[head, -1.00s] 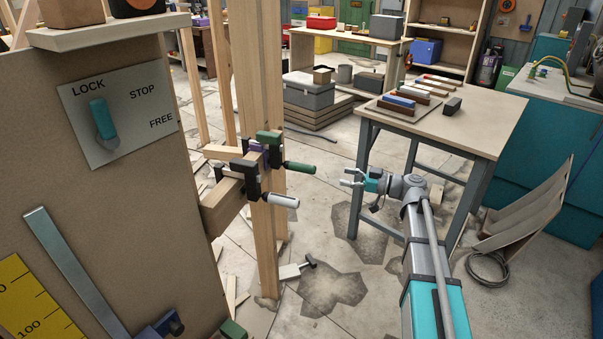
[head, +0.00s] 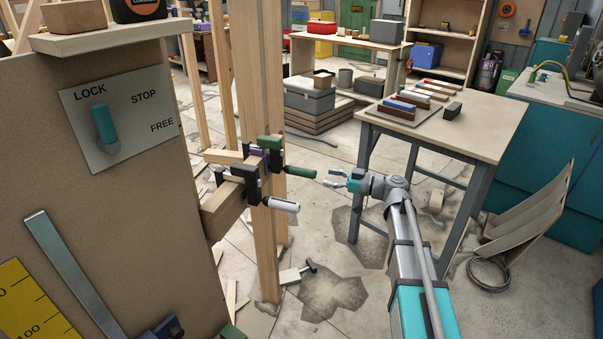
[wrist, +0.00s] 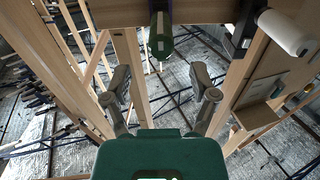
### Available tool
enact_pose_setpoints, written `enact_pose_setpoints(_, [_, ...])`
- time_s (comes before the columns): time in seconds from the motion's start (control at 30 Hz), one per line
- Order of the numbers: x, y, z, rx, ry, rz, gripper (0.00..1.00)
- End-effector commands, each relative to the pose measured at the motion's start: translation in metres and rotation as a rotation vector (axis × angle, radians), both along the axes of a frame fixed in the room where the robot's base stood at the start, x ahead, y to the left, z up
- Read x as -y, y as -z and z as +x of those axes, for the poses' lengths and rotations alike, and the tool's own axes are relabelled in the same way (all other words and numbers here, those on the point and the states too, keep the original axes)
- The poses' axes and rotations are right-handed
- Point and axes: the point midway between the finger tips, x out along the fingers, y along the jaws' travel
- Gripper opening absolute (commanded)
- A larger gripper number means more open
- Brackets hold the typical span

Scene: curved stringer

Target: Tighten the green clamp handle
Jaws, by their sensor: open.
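The green clamp handle (head: 300,171) sticks out to the right from a clamp on the wooden post (head: 273,235). In the wrist view the green handle (wrist: 160,40) is at the top centre, beyond the fingers and roughly midway between them. A second clamp with a white handle (head: 284,205) sits lower and nearer; its white handle (wrist: 286,32) is at the top right of the wrist view. My gripper (head: 334,179) is open and empty, a short gap to the right of the green handle's end. Its two fingers (wrist: 164,88) are spread apart in the wrist view.
A panel with a LOCK, STOP, FREE lever (head: 104,124) stands at the left. A hammer-like tool (head: 297,273) lies on the floor below. The space between gripper and handle looks clear.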

Motion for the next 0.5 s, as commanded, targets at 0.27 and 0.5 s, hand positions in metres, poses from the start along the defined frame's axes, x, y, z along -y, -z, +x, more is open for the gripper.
enact_pose_setpoints(0.27, [-0.041,0.000,0.012,0.000,-0.001,0.000,0.75])
enact_pose_setpoints(0.5, [-0.070,0.000,0.020,0.000,-0.001,0.000,0.75])
